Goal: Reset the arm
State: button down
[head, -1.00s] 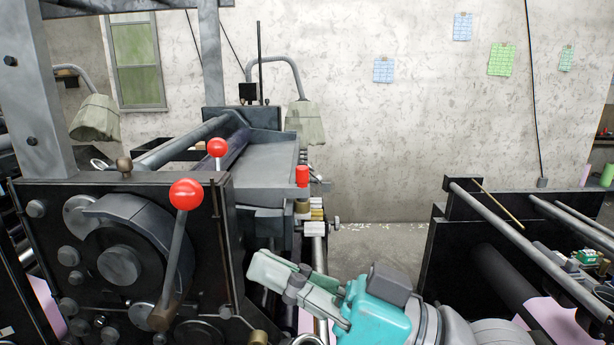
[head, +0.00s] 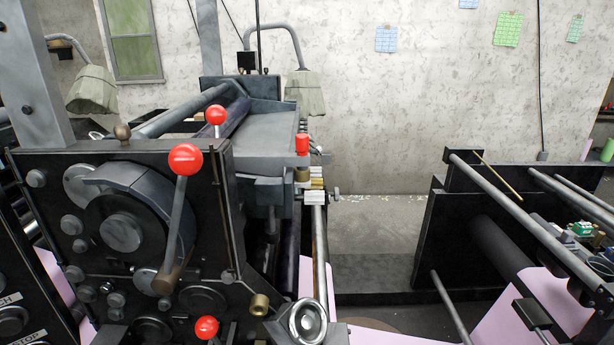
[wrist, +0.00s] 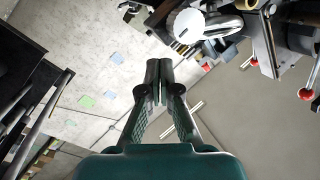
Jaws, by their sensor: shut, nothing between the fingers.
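My gripper (wrist: 159,85) shows in the wrist view, its two dark fingers meeting at the tips with nothing between them. It is shut and hangs in free space, apart from the machinery. The wrist view appears rotated, with the wall and ceiling behind the fingers. My arm and gripper do not show in the head view now.
A black machine with a red-knobbed lever (head: 186,160) stands at the left of the head view. A black frame (head: 480,225) with rollers and pink sheet (head: 545,310) stands at the right. Grey floor (head: 385,225) lies clear between them at the back.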

jog(key=s+d+f+n+g+h, duration=0.1)
jog(key=s+f, duration=0.3)
jog(key=s, duration=0.5)
jog(key=s+d+f+n+g+h, duration=0.1)
jog(key=s+d+f+h, duration=0.2)
jog(key=s, duration=0.7)
jog(key=s+d+f+n+h, duration=0.1)
jog(key=s+d+f+h, duration=0.1)
jog(key=s+f, duration=0.3)
jog(key=s+d, duration=0.1)
jog(key=s, duration=0.3)
jog(key=shift+s+d+f+g, duration=0.25)
jog(key=shift+s+d+g, duration=0.1)
jog(key=shift+d+g, duration=0.05)
